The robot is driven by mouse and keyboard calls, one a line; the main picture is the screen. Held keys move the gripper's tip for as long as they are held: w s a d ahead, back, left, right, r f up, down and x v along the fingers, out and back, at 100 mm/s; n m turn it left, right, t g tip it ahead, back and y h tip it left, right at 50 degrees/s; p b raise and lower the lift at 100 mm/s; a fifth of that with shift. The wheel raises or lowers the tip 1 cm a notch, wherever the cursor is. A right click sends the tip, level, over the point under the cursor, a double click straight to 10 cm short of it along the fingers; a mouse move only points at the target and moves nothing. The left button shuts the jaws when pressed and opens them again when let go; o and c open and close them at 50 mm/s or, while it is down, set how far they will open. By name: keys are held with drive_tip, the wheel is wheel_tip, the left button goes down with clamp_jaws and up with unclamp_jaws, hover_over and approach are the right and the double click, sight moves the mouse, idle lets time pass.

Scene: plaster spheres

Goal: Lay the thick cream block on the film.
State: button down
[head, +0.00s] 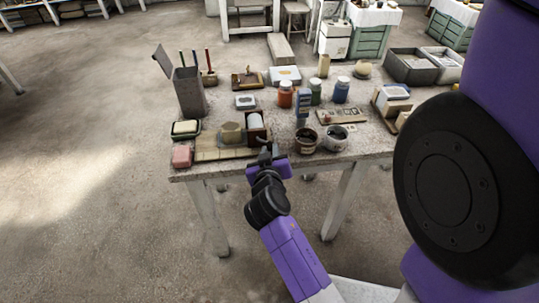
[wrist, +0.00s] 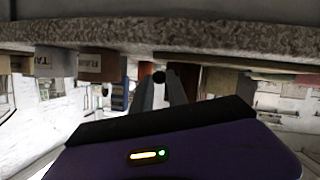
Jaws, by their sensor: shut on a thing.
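A pale cream block (head: 186,127) lies in a dark green dish at the left of the table. A flat yellowish-tan sheet (head: 208,154), which looks like the film, lies at the table's front left. A squat olive-tan block (head: 231,133) stands at its back. A brown holder with a white roll (head: 255,121) stands at the sheet's right end. My gripper (head: 265,153) is at the table's front edge, just before the holder. In the wrist view my gripper (wrist: 162,88) is shut on a small dark round knob (wrist: 159,77); what the knob belongs to is unclear.
A pink block (head: 182,156) lies at the front left corner. A tall grey box (head: 188,92) stands at the back left. The wrist view shows the table edge (wrist: 160,36) close by.

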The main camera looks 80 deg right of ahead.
drive_tip(key=shift+r+n, duration=0.1)
drive_tip(key=shift+n, duration=0.2)
drive_tip(key=c, duration=1.6)
unclamp_jaws()
drive_tip(key=shift+b+v, duration=0.65)
drive_tip(key=shift+v, duration=3.3)
drive_tip(key=shift+w, duration=0.15)
